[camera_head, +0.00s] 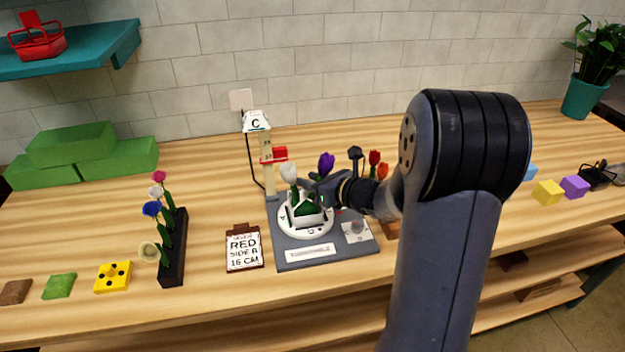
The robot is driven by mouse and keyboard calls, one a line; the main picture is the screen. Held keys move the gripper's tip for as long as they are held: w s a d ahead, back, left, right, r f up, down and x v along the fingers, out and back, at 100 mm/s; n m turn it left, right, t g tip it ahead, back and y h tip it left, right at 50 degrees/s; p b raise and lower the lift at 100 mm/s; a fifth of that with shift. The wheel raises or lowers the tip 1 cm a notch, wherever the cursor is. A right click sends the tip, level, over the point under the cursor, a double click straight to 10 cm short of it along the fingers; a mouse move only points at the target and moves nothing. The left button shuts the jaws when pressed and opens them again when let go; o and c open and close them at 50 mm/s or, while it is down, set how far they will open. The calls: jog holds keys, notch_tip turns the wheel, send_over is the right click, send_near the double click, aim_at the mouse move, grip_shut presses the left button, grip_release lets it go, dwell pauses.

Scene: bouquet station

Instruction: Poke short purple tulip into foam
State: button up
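A purple tulip (326,162) stands head-up above the green foam (306,209), which sits in a white holder on a round white turntable (292,230). My gripper (312,186) reaches in from the right, at the tulip's stem just above the foam. The lower stem is hidden behind my gripper, so I cannot tell whether it touches the foam. The fingers are small and dark here, and I cannot tell if they are closed on the stem. A white tulip (289,173) stands at the left side of the foam.
The turntable is on a grey base (296,260) with a tall post (268,165) behind. A sign (244,248) reads RED SIDE B 16 CM. A black rack (173,262) holds several flowers at left. Red and orange tulips (375,160) and a dark flower (355,153) stand behind my arm.

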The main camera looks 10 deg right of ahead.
jog(key=shift+s+f, duration=0.2)
jog(key=shift+f, duration=0.1)
jog(key=p+v, duration=0.1)
jog(key=v, duration=0.5)
jog(key=shift+s+d+r, duration=0.2)
jog(key=shift+s+d, duration=0.05)
dwell(0.8)
jog(key=shift+r, duration=0.1)
jog(key=o, duration=0.6)
jog(key=shift+r, duration=0.1)
jog(key=shift+c, duration=0.2)
jog(key=shift+a, duration=0.1)
